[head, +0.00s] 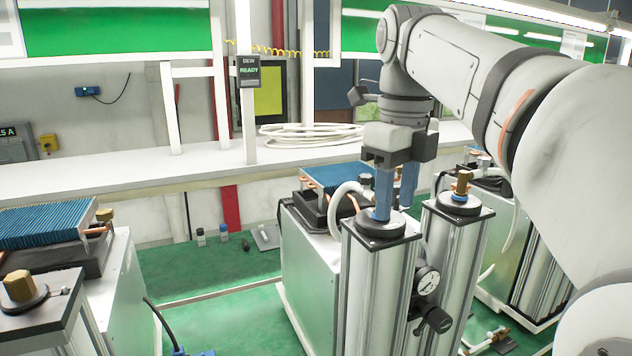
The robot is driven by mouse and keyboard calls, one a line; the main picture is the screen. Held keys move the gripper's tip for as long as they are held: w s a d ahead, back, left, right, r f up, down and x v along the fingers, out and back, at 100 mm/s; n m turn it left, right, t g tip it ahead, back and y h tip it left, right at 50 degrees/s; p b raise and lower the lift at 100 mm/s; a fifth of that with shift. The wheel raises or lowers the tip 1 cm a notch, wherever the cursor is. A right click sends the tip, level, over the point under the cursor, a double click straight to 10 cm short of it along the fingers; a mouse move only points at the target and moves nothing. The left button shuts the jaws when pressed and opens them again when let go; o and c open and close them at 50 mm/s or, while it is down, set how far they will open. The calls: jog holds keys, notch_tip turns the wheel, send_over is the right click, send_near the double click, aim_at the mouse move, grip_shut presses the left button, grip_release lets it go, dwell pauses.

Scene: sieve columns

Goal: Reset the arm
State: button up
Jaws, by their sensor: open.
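My gripper (396,208) points straight down at the end of my white and grey arm, which reaches in from the right. Its two blue fingers are apart and I see nothing held between them. One finger is in front of the black cap of the left sieve column (379,275). The other finger is over the gap towards the right sieve column (466,250). The right column has a brass fitting (462,184) on its top; no brass fitting shows on the left one. I cannot tell whether the near finger touches the cap.
A pressure gauge (427,280) sits between the columns. More units with blue finned coolers (45,222) stand at left and behind. A white bench (110,182) with a coiled hose (310,135) runs along the back. A small display (248,71) reads READY. Green floor (215,265) is partly clear.

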jog(key=s+d+f+n+t+b, duration=0.1)
jog(key=s+f+n, duration=0.3)
jog(key=f+n, duration=0.5)
jog(key=s+d+f+n+t+b, duration=0.1)
jog(key=s+f+n, duration=0.3)
jog(key=f+n, duration=0.5)
jog(key=s+d+f+n+t+b, duration=0.1)
jog(key=s+f+n, duration=0.3)
jog(key=f+n, duration=0.5)
notch_tip(320, 180, down, 3)
jog(key=shift+s+d+f+n, duration=0.1)
jog(key=shift+s+d+n, duration=0.1)
jog(key=shift+d+n, duration=0.2)
